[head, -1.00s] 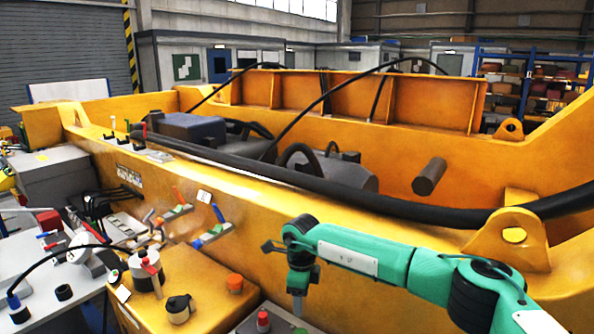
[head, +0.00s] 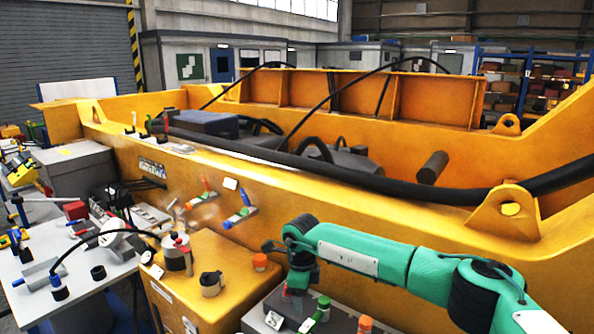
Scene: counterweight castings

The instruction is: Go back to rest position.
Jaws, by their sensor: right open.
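My right arm is green and comes in from the right edge, reaching left across the front of the large yellow casting (head: 370,235). My right gripper (head: 297,288) hangs down at the end of this arm, open, with nothing visible held in it. It is in front of the casting's wall and appears above the grey plate with small fittings (head: 283,318). Its fingertips are small and partly lost against the things behind. My left gripper is not in view.
A yellow box (head: 220,285) with a cup and an orange knob is left of my right gripper. A white table (head: 85,275) with tools and cables stands at the lower left. A thick black hose (head: 390,188) runs along the casting. A lifting lug (head: 507,212) rises behind my arm.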

